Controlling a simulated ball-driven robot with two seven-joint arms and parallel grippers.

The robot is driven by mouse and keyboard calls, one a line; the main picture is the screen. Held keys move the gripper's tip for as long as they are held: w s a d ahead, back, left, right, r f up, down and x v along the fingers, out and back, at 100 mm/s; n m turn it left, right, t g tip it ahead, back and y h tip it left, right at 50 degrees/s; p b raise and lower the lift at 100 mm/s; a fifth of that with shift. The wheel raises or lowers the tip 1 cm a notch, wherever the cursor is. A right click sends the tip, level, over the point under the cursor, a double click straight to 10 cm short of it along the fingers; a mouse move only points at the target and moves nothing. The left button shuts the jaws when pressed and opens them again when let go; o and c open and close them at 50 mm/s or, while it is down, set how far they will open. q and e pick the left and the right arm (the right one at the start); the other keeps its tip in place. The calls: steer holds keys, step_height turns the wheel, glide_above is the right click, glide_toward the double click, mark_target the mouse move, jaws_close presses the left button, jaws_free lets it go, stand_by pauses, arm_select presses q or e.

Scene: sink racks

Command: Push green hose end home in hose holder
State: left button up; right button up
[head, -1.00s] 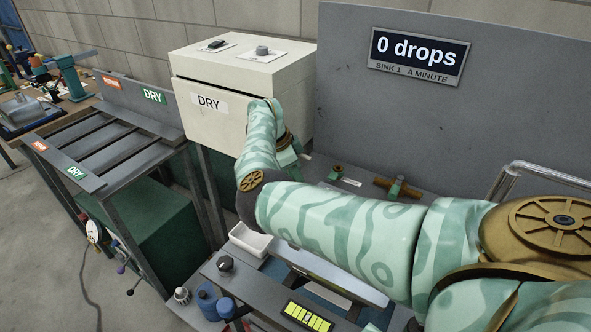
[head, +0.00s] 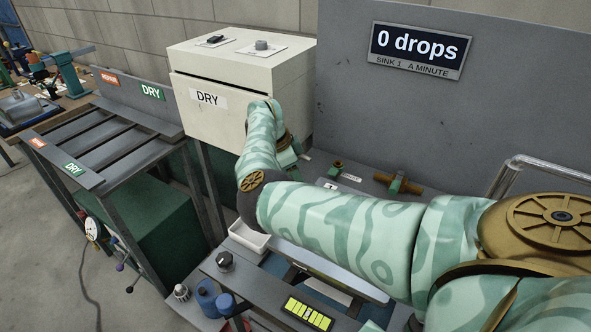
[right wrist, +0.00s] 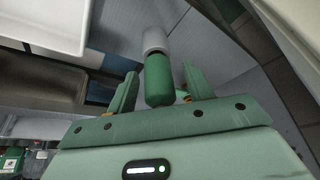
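In the right wrist view a green cylinder (right wrist: 158,80), which looks like the green hose end, has a pale grey collar (right wrist: 154,40) at its far end. My right gripper (right wrist: 160,88) is open, with one finger on each side of the cylinder. Gaps show between the cylinder and both fingers. I cannot tell how deep the hose end sits, or whether the grey collar is the hose holder. In the head view my right gripper (head: 288,158) is partly hidden behind my forearm, below the white DRY box. The hose end is hidden there. My left gripper is not in view.
The white DRY box (head: 243,80) stands behind my right gripper. A brass and green fitting (head: 398,184) lies to its right. A white tray (head: 249,238) is below my arm; a white tray edge (right wrist: 45,22) shows in the wrist view. A slatted rack (head: 112,140) stands left.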

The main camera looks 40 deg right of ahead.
steer(key=p+v, duration=0.2)
steer(key=v, duration=1.4)
steer(key=shift+r, duration=0.2)
